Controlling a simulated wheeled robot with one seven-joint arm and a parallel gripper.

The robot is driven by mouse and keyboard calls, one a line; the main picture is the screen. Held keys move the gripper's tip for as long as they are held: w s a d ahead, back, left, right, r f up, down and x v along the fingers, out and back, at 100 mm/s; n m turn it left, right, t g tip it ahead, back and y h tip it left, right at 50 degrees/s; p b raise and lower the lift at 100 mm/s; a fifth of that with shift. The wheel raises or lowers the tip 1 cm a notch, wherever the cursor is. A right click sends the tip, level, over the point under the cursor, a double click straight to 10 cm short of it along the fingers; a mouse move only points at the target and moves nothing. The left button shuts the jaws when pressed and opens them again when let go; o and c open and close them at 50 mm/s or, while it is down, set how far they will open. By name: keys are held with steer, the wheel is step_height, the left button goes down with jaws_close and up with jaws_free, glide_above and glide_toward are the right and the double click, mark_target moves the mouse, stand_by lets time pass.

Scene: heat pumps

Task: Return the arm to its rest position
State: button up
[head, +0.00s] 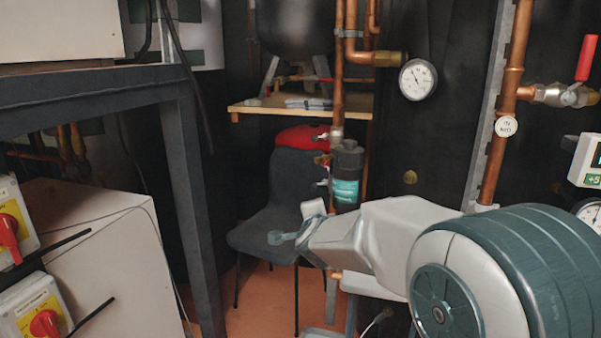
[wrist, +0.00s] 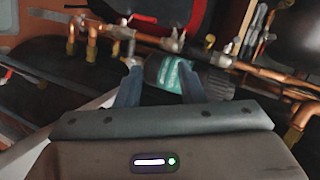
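My arm (head: 375,240) reaches in from the lower right of the head view, its light grey links pointing left. Its far end, with my gripper (head: 283,238), shows in front of the dark chair. In the wrist view the two blue-grey fingers of my gripper (wrist: 160,70) stand apart. A black canister with a teal label (wrist: 168,73) shows beyond and between them, but I see no grip on it. In the head view the canister (head: 346,175) is on the copper pipework, up and right of the gripper. Finger detail is too small there.
A dark chair (head: 270,219) stands behind the arm's end. A steel frame (head: 181,170) and a white box (head: 95,250) with red-handled switches (head: 8,238) fill the left. Copper pipes (head: 510,90) and a gauge (head: 418,79) are at the right. Reddish floor (head: 263,300) shows below the chair.

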steer(key=s+d+r+n+g+y+p, duration=0.3)
steer(key=s+r+n+g+p, duration=0.2)
steer(key=s+r+n+p, duration=0.65)
steer(key=s+d+r+n+g+h+p, duration=0.1)
steer(key=s+d+r+g+p, duration=0.1)
steer(key=s+p, duration=0.2)
steer(key=s+d+r+n+g+h+p, duration=0.1)
steer(key=s+p, duration=0.4)
steer(key=s, duration=0.6)
steer(key=s+d+r+n+g+p, duration=0.1)
steer(key=s+d+r+g+p, duration=0.1)
steer(key=s, duration=0.5)
steer(key=d+g+p, duration=0.1)
steer(key=d+p, duration=0.1)
steer(key=shift+s+d+r+n+h, duration=0.25)
steer(key=shift+d+r+n+h, duration=0.1)
steer(key=shift+h, duration=0.05)
